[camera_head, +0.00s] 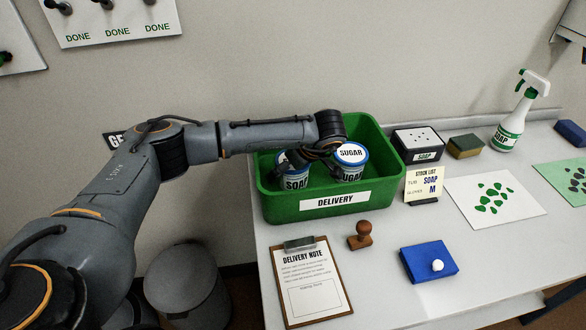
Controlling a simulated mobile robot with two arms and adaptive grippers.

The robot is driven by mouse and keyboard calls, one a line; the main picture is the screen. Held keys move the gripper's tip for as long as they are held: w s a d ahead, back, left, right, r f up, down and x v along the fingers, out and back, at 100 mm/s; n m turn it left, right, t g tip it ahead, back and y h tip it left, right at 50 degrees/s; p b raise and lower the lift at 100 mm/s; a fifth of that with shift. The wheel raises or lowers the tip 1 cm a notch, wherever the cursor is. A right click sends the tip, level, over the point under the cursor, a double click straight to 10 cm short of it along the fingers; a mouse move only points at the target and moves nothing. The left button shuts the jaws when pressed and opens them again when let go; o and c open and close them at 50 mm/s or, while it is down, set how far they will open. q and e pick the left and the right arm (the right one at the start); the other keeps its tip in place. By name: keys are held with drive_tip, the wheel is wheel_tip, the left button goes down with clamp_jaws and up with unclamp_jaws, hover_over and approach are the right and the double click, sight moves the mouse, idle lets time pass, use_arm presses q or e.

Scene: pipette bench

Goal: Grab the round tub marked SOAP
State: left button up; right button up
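The round tub marked SOAP (295,183), white with a blue rim, stands in the left part of the green DELIVERY crate (285,209). A similar tub marked SUGAR (351,161) stands to its right in the crate. My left arm comes in from the left over the crate's back. My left gripper (314,160) is down at the tubs, above and beside the SOAP tub's upper right side. It hides part of the SOAP lid. The dark fingers are partly hidden, so I cannot tell whether they are open or touch either tub. My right gripper is not in view.
A clipboard (308,280), a wooden stamp (361,234) and a blue pad with a white ball (420,262) lie before the crate. A stock list card (424,187), a SOAP-labelled box (418,146), a sponge (465,146) and a spray bottle (514,122) stand to the right.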

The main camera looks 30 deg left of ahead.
use_arm(q)
drive_tip(key=shift+a+f, duration=0.1)
drive_tip(key=shift+f, duration=0.05)
drive_tip(key=c, duration=1.4)
